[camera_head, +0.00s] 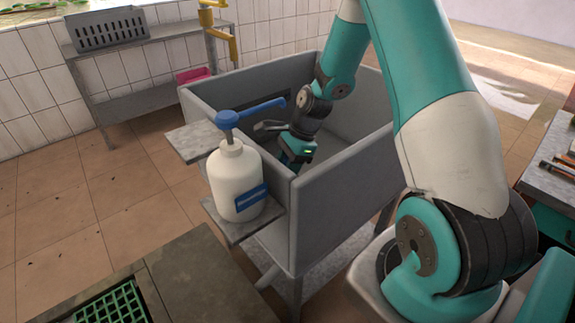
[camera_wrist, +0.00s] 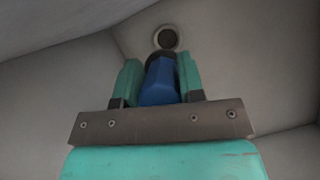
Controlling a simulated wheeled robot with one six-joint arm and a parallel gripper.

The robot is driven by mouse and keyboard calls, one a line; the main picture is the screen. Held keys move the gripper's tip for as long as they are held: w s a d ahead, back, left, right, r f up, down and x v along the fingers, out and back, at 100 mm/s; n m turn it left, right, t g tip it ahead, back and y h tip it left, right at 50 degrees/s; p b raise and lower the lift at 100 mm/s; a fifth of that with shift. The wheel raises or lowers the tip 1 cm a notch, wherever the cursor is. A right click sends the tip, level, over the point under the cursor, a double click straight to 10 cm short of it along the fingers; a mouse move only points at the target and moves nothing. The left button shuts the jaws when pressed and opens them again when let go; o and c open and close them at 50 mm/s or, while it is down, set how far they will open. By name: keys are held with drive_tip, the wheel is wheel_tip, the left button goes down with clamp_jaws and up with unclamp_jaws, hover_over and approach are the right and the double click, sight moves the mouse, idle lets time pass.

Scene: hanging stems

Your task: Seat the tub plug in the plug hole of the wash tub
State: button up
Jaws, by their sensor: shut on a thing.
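The grey wash tub (camera_head: 340,205) stands on legs in the middle of the head view. My gripper (camera_wrist: 159,72) is inside the tub, its tips hidden by the tub wall in the head view. In the wrist view its two teal fingers are shut on the tub plug (camera_wrist: 160,86), which has a blue body and a dark far end. The plug hole (camera_wrist: 167,39), a dark round opening with a pale rim, lies just beyond the plug's dark end and slightly to its right. The plug is outside the hole; the exact gap between them cannot be told.
A white pump bottle (camera_head: 235,182) with a blue top stands on a side shelf at the tub's near-left corner, its spout over the rim. A yellow tap (camera_head: 219,32) rises behind. The tub walls close in around my gripper. Open tiled floor lies left.

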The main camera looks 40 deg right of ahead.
drive_tip(key=shift+f+b, duration=7.3)
drive_tip(key=shift+f, duration=0.05)
drive_tip(key=shift+r, duration=0.2)
drive_tip(key=shift+f, duration=0.15)
drive_tip(key=shift+f, duration=1.4)
drive_tip(key=shift+f, duration=0.3)
drive_tip(key=o, duration=1)
